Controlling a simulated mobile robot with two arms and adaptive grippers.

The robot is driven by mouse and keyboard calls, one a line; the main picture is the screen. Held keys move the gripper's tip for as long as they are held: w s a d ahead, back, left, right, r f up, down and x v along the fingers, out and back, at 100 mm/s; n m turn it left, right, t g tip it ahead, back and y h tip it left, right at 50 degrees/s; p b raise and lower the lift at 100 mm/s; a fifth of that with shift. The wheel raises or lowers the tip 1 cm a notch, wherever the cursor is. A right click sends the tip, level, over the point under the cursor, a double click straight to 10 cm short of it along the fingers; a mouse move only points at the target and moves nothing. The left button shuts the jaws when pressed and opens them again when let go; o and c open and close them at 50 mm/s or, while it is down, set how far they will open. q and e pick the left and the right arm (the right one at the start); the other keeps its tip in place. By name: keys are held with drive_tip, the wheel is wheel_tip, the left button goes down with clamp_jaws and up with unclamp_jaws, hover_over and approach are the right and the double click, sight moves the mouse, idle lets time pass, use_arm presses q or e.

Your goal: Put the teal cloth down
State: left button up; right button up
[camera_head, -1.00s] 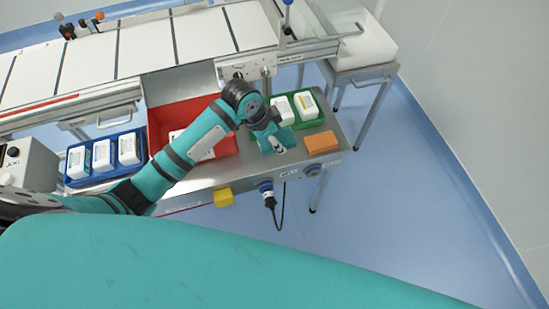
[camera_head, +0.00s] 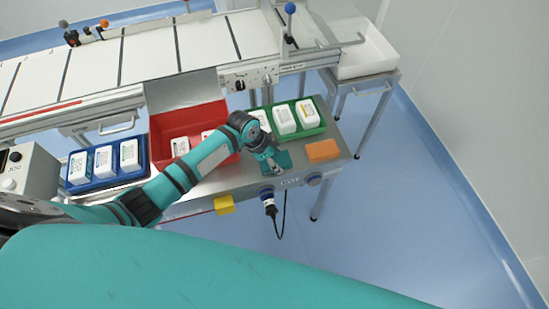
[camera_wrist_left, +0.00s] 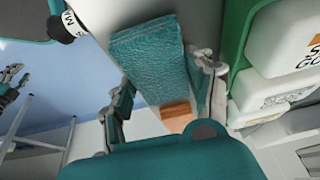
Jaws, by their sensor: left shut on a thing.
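The teal cloth (camera_head: 284,160) is a small flat folded rectangle at the front of the steel bench top, between the green tray and the bench's front edge. My left gripper (camera_head: 270,160) is over it from above and is shut on it. In the left wrist view the textured cloth (camera_wrist_left: 150,58) sits between the two fingers of my left gripper (camera_wrist_left: 165,92). I cannot tell whether the cloth touches the bench. At the left edge of the wrist view a small part of what looks like my right gripper (camera_wrist_left: 12,78) shows; its opening is unclear.
An orange block (camera_head: 322,150) lies right of the cloth. The green tray (camera_head: 318,129) with white packs stands behind it. A red bin (camera_head: 190,118) and a blue tray (camera_head: 125,180) are further left. A yellow block (camera_head: 224,204) is at the bench's front edge.

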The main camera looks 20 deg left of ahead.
use_arm(q)
drive_tip(key=o, duration=1.1)
drive_tip(key=v, duration=1.2)
drive_tip(key=shift+r, duration=0.1)
